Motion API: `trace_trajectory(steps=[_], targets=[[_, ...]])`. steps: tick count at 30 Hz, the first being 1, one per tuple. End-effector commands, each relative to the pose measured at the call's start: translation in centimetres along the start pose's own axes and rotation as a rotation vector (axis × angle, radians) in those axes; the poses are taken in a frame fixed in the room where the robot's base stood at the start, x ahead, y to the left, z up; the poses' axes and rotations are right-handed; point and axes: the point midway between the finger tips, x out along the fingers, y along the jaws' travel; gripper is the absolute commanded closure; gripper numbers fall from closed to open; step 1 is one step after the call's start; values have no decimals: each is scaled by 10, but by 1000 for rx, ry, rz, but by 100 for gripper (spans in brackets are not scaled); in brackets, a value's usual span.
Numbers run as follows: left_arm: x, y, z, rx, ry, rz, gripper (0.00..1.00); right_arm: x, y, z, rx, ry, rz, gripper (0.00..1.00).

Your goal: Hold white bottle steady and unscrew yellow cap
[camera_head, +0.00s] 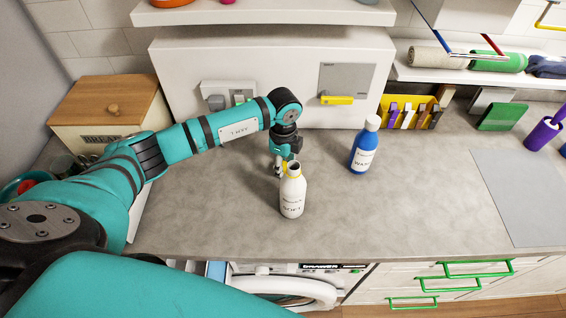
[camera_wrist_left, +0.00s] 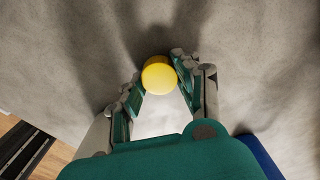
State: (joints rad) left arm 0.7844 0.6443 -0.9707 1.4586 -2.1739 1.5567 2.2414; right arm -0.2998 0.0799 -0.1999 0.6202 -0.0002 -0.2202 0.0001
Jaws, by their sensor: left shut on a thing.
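The white bottle (camera_head: 291,198) stands upright on the grey counter. My left gripper (camera_head: 280,168) points down behind the bottle, shut on the cap. In the left wrist view, the round yellow cap (camera_wrist_left: 159,75) sits between the two fingertips (camera_wrist_left: 158,82). A pale surface between the fingers looks like part of the white bottle (camera_wrist_left: 165,118). My right gripper is not in view.
A blue bottle (camera_head: 363,146) stands to the right of the white bottle. A wooden-lidded bread box (camera_head: 85,130) is at the left and a row of coloured clips (camera_head: 408,115) at the back right. The counter (camera_head: 400,210) right of the white bottle is clear.

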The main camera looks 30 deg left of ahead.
Motion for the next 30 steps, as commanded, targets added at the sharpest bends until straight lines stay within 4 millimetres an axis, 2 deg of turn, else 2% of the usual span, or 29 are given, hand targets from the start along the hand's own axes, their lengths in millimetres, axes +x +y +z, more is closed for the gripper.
trace_trajectory(steps=[9,24,25,30], targets=[[7,0,0,1,0,-1,100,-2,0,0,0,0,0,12],[22,2,0,2,-2,5,100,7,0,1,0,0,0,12],[23,3,0,2,-3,6,68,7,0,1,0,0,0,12],[24,4,0,2,-3,10,46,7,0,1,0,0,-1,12]])
